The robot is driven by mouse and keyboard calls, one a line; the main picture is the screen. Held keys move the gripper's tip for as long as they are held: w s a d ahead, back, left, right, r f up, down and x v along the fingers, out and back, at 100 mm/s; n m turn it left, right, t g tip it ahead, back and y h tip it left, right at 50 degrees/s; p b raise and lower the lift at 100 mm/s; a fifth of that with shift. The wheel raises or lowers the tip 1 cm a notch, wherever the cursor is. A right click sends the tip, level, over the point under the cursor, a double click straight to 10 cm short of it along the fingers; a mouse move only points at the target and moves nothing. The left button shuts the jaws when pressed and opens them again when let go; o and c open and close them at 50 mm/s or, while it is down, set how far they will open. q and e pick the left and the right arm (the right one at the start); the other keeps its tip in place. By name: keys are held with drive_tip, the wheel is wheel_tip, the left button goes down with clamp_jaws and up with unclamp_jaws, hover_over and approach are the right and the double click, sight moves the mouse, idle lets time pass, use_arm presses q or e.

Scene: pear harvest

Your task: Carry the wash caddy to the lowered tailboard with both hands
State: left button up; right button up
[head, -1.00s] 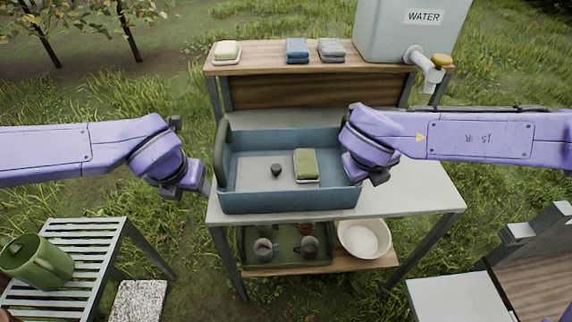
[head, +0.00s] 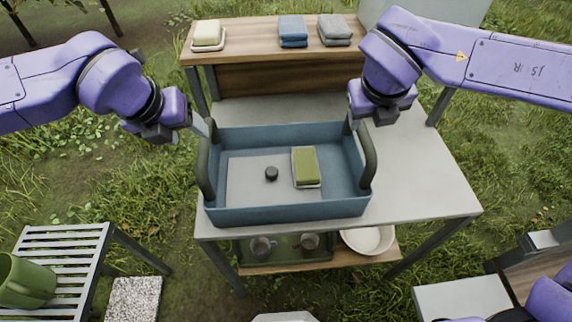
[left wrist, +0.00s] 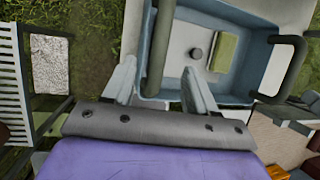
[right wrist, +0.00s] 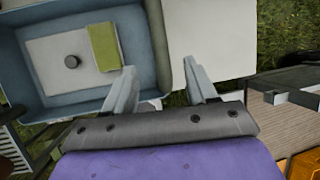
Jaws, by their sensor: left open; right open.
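The wash caddy (head: 290,211) is an open blue tray with two dark upright handles, standing on the grey worktable. It holds a green sponge-like block (head: 306,167) and a small dark knob-like item (head: 271,173). My left gripper (head: 203,129) is open at the caddy's far left corner. In the left wrist view its fingers (left wrist: 160,85) stand either side of the left handle (left wrist: 160,45). My right gripper (head: 354,119) is open at the far right corner. In the right wrist view the right handle (right wrist: 157,40) lies between its fingers (right wrist: 166,88). I cannot tell whether the fingers touch the handles.
A back shelf (head: 262,36) carries soap and folded cloths. A lower shelf holds a tray with mugs and a white bowl (head: 368,240). A slatted stand (head: 60,262) with a green jug is at left. A wooden deck (head: 545,272), possibly the tailboard, is at lower right.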

sight(202, 142)
use_arm(q)
drive_tip(key=x, duration=1)
drive_tip(key=shift+w+f, duration=0.3)
use_arm(e)
drive_tip(key=x, duration=1)
drive_tip(key=shift+w+f, duration=0.3)
use_arm(q)
clamp_jaws()
use_arm(e)
clamp_jaws()
use_arm(q)
drive_tip(key=shift+r, duration=0.1)
use_arm(e)
drive_tip(key=shift+r, duration=0.15)
